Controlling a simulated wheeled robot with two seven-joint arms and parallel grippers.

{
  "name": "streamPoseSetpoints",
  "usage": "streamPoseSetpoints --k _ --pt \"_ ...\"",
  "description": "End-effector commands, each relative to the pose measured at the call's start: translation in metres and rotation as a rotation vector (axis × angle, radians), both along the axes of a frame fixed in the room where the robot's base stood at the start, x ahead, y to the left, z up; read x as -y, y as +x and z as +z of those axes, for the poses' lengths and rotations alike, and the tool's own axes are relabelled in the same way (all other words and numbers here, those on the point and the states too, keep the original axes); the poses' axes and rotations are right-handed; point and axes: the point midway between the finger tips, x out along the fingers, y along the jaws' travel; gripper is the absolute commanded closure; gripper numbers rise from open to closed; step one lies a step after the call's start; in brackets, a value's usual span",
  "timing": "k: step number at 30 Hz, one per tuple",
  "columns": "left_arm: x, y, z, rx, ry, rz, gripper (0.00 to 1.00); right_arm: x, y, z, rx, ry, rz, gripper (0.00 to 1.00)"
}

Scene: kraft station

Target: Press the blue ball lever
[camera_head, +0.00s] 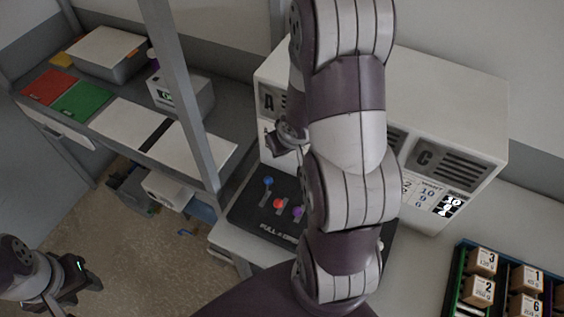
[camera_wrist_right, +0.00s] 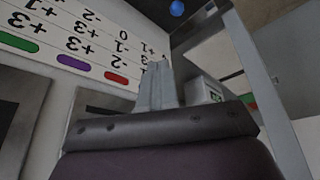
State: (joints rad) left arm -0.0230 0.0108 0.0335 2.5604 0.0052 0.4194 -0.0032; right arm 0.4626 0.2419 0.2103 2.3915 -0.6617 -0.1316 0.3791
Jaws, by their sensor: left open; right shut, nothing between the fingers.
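The blue ball lever (camera_head: 268,181) stands on a dark control panel (camera_head: 245,215), with a red ball lever (camera_head: 278,203) and a purple ball lever (camera_head: 298,212) beside it. A blue ball (camera_wrist_right: 177,8) also shows at the top edge of the right wrist view. My right gripper (camera_head: 276,145) is behind the blue ball in the head view, close to the white machine's front and apart from the ball. Its fingers (camera_wrist_right: 155,85) are together and empty in the right wrist view. My left gripper (camera_head: 82,278) is open and empty at the lower left, over the floor. My right arm hides part of the panel.
The white machine (camera_head: 450,90) with lettered vents stands behind the panel. A grey post (camera_head: 180,90) and a shelf with red and green sheets (camera_head: 82,101) are at left. A tray of numbered boxes (camera_head: 458,270) sits at lower right.

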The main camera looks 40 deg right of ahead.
Motion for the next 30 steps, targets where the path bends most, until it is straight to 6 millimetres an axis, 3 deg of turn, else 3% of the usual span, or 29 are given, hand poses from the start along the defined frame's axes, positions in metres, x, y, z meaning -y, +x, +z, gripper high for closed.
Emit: streamPoseSetpoints --k 1,3,7,12,21,25,30 --pt "0.0 0.0 -0.004 -0.001 0.0 0.0 0.57 0.016 -0.005 -0.02 0.019 0.041 -0.027 1.0" --pt "0.0 0.0 -0.004 0.0 0.0 0.0 0.57 0.03 -0.011 -0.04 0.063 0.122 -0.046 1.0" --pt "0.0 0.0 -0.004 0.0 0.0 0.0 0.57 0.034 -0.029 -0.067 0.134 0.307 -0.08 1.0" --pt "0.0 0.0 -0.004 0.001 0.0 0.0 0.57 0.028 -0.042 -0.077 0.179 0.447 -0.097 1.0" --pt "0.0 0.0 -0.004 0.001 0.0 0.0 0.57 0.027 -0.042 -0.078 0.181 0.45 -0.094 1.0" --pt "0.0 0.0 -0.006 0.001 0.0 0.0 0.57 0.024 -0.035 -0.087 0.18 0.45 -0.091 1.0" --pt "0.0 0.0 -0.007 0.001 0.0 0.0 0.57 0.015 -0.018 -0.113 0.178 0.451 -0.089 1.0"
